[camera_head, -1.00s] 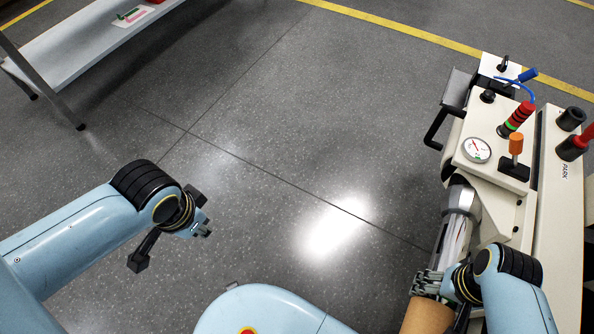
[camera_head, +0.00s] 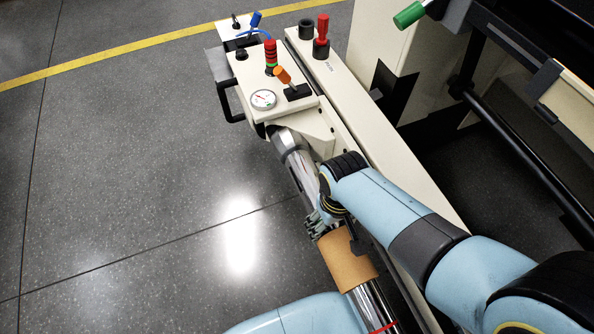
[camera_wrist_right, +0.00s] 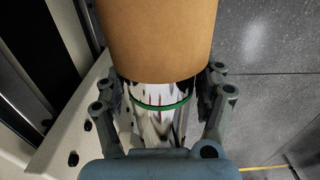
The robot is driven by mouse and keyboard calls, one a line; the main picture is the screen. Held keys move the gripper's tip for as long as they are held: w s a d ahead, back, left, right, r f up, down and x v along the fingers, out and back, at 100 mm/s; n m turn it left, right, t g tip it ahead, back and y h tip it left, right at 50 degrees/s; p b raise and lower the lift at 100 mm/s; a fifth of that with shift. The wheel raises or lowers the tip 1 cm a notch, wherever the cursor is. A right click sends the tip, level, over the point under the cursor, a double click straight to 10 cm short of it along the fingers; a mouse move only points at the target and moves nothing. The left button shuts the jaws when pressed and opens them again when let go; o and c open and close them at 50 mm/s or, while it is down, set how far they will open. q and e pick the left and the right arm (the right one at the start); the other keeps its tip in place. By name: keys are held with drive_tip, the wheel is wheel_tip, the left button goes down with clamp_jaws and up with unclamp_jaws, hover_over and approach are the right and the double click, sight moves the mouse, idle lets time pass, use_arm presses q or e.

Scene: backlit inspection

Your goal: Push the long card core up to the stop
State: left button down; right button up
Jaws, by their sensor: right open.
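The long card core (camera_head: 347,259) is a brown tube around a shiny metal shaft (camera_head: 303,175); it also fills the top of the right wrist view (camera_wrist_right: 158,35). My right gripper (camera_head: 318,227) is open at the core's upper end in the head view. In the right wrist view its fingers (camera_wrist_right: 163,84) stand either side of the shaft, with the tips beside the core's end; contact is unclear. A grey collar (camera_head: 286,143) surrounds the shaft at the machine; I cannot tell whether it is the stop. My left gripper is out of view.
A green ring (camera_wrist_right: 160,104) circles the shaft near the core. A red ring (camera_head: 384,327) marks its lower part. The cream machine (camera_head: 262,83) carries a gauge (camera_head: 263,99) and knobs. A dark frame (camera_head: 520,150) stands right. Open floor (camera_head: 130,170) lies left.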

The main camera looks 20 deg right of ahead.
sight(348, 249)
drive_tip(key=shift+s, duration=0.3)
drive_tip(key=shift+s+d+p, duration=0.1)
drive_tip(key=shift+s+p, duration=0.95)
drive_tip(key=shift+s, duration=1.3)
drive_tip(key=shift+s+p, duration=0.15)
drive_tip(key=shift+p, duration=0.2)
drive_tip(key=shift+s+p, duration=0.6)
drive_tip(key=shift+s, duration=0.9)
drive_tip(key=shift+w, duration=0.75)
